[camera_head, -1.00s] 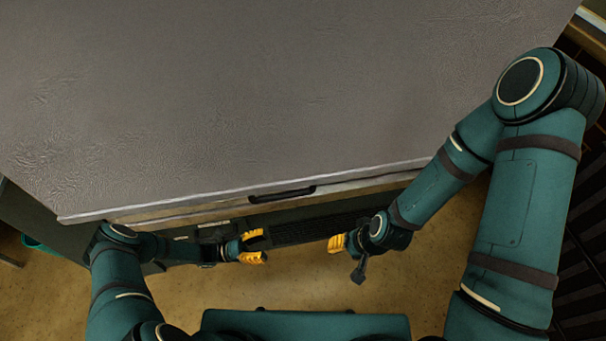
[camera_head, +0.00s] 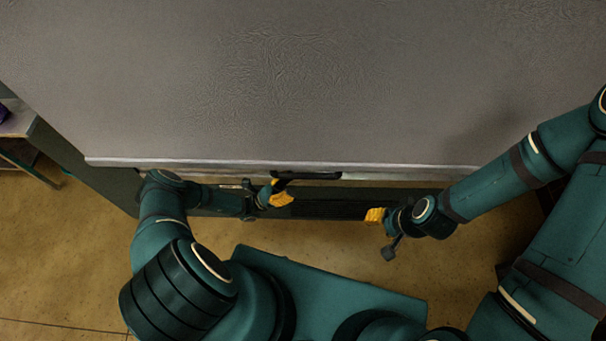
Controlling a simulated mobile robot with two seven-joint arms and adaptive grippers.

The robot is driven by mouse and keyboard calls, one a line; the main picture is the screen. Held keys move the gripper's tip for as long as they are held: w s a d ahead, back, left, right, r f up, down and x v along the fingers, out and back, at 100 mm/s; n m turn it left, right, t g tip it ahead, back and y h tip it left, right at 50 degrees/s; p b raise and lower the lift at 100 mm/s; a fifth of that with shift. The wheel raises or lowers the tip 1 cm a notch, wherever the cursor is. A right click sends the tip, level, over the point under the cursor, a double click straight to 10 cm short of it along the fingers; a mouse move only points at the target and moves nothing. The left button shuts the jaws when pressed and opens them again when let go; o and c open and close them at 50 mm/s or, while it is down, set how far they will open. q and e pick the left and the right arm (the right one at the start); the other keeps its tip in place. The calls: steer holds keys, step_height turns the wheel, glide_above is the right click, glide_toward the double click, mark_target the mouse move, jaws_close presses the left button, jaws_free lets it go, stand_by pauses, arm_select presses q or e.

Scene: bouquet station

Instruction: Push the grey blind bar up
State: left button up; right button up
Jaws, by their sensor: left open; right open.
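A wide grey blind (camera_head: 270,85) fills the upper part of the head view. Its grey bar (camera_head: 180,163) runs along the lower edge, with a dark handle (camera_head: 315,175) at its middle. My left gripper (camera_head: 279,193) is open, its yellow fingers just below the handle's left end. One finger overlaps the handle in the picture; I cannot tell whether they touch. My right gripper (camera_head: 374,216) has yellow fingertips, is open and empty, and sits below and right of the handle, apart from the bar.
A dark cabinet front with a slotted grille (camera_head: 330,209) lies under the bar, partly behind my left gripper. A table (camera_head: 22,125) with a purple item stands at the far left. The brown floor (camera_head: 60,250) is clear at lower left.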

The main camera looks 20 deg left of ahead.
mark_target(303, 174)
arm_select(q)
steer(key=x, duration=0.6)
steer(key=shift+p, duration=0.3)
jaws_close()
